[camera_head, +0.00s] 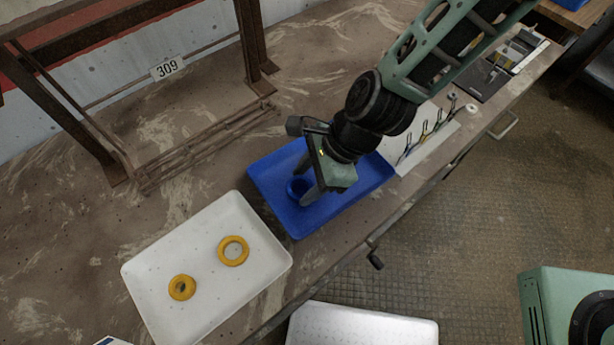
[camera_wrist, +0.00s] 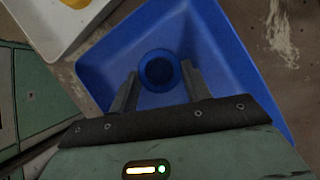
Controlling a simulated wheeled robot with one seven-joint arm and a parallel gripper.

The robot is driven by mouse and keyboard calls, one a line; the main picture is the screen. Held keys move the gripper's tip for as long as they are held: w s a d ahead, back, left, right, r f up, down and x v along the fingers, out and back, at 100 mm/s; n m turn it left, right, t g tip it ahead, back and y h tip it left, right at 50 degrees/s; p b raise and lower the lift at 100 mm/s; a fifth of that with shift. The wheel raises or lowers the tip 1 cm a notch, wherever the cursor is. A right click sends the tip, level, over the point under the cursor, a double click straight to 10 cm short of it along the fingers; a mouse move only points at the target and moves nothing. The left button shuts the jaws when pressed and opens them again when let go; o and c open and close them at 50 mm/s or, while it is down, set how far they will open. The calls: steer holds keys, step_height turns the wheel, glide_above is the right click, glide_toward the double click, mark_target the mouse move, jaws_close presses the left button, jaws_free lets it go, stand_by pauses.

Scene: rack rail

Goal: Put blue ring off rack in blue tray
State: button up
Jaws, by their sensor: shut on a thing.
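The blue tray (camera_head: 320,222) lies on the bench below my arm. It also fills the middle of the wrist view (camera_wrist: 225,40). The blue ring (camera_head: 297,187) is at my fingertips over the tray. In the wrist view the blue ring (camera_wrist: 160,54) shows between the two fingers, with the tray around it. My gripper (camera_wrist: 158,78) points down into the tray and is shut on the ring. I cannot tell whether the ring touches the tray floor. The gripper (camera_head: 305,190) hides part of the tray in the head view.
A white tray (camera_head: 215,300) with two yellow rings (camera_head: 233,250) (camera_head: 182,287) lies left of the blue tray. A brown metal rack (camera_head: 200,150) marked 309 stands behind. A white board with several tools (camera_head: 425,138) lies right of the blue tray.

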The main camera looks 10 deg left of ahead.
steer(key=shift+f, duration=0.15)
steer(key=o, duration=1.1)
steer(key=shift+c, duration=0.2)
steer(key=shift+r, duration=0.2)
steer(key=v, duration=1.1)
steer(key=shift+d+r+b, duration=0.2)
steer(key=shift+r+b, duration=0.15)
steer(key=shift+b, duration=0.05)
steer(key=s+d+r+n+t+h, duration=0.1)
steer(key=s+d+r+n+h, duration=0.1)
steer(key=s+d+r+n, duration=0.2)
steer(key=s+d+r+n+t+h, duration=0.1)
steer(key=s+d+r+n+h, duration=0.2)
steer(key=d+n, duration=0.7)
steer(key=shift+s+r+n, duration=0.55)
steer(key=shift+r+n, duration=0.1)
steer(key=shift+n, duration=3.05)
